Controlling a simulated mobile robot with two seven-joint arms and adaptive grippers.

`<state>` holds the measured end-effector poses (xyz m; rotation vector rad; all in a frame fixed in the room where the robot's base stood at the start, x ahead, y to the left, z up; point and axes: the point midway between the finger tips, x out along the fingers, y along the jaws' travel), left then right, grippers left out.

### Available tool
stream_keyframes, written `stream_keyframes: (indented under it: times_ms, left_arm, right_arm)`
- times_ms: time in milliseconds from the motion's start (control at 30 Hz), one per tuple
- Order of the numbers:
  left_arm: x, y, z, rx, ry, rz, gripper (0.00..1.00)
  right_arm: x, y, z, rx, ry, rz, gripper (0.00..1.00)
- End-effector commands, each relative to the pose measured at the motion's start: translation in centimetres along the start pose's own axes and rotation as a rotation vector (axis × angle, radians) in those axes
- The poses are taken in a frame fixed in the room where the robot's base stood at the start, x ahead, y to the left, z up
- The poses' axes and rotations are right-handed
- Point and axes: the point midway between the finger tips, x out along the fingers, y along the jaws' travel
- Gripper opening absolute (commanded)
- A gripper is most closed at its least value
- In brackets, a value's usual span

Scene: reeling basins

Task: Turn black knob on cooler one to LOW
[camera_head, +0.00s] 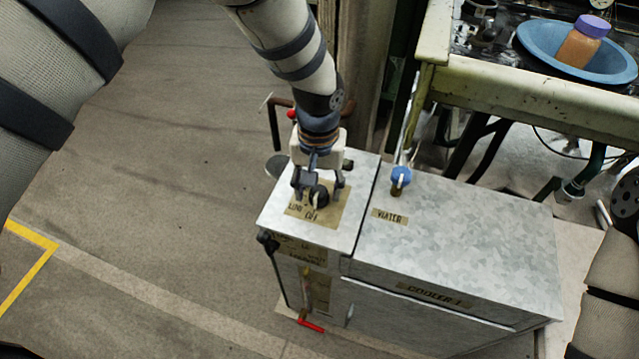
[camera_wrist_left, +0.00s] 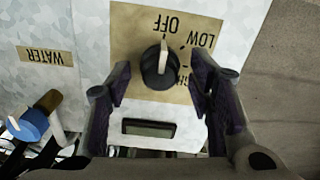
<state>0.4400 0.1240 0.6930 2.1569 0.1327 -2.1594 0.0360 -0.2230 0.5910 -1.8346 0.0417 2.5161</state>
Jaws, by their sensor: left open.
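Cooler one (camera_head: 460,245) is a grey metal cabinet labelled "COOLER 1". The black knob (camera_head: 319,197) sits on a tan label plate (camera_head: 330,213) on its left section. In the left wrist view the knob (camera_wrist_left: 157,66) has a white pointer line directed at the word OFF; LOW is printed beside it, toward the picture's right. My left gripper (camera_head: 318,188) is over the knob. In the left wrist view its two fingers (camera_wrist_left: 161,88) are open, one each side of the knob, with visible gaps between. My right gripper is out of view.
A blue water tap (camera_head: 400,178) stands on the cooler beside the WATER label. A red-handled lever (camera_head: 311,326) is low on the cooler's front. A bench (camera_head: 530,98) at upper right holds a blue basin (camera_head: 535,48) with an orange jar (camera_head: 580,45). Floor at left is clear.

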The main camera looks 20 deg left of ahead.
Motion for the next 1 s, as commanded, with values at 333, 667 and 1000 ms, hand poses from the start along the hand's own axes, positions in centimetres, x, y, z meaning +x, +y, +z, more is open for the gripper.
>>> stream_keyframes:
  times_ms: [333, 667, 1000]
  left_arm:
    - [-0.02, 0.00, -0.05, 0.000, 0.002, 0.000, 0.23]
    - [-0.03, -0.01, -0.05, 0.010, 0.002, 0.000, 0.00]
    - [-0.11, -0.02, -0.08, 0.176, 0.003, 0.000, 0.00]
  right_arm:
    - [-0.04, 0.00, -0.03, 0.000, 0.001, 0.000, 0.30]
    - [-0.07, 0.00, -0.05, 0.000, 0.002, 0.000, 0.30]
    - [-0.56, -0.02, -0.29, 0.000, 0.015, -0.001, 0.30]
